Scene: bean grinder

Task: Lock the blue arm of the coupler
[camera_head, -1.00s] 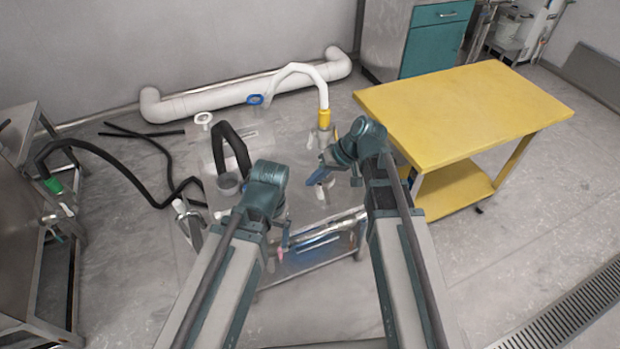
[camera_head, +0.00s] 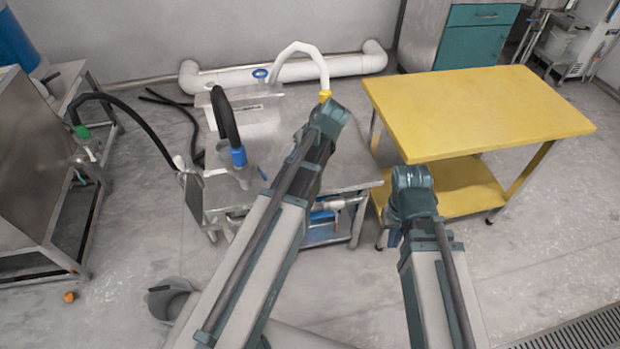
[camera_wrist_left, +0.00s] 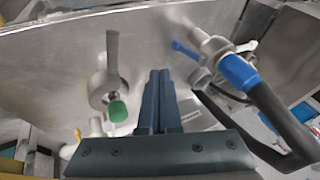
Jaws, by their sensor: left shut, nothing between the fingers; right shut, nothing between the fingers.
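The blue coupler (camera_head: 238,157) joins the end of a black hose to the metal table (camera_head: 345,172).
A green-tipped fitting (camera_wrist_left: 118,110) with a grey handle lies left of my left fingers. A white hose (camera_head: 300,50) with a yellow end rises behind my left arm. The yellow cart (camera_head: 480,110) stands right. A steel machine (camera_head: 40,170) stands left.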

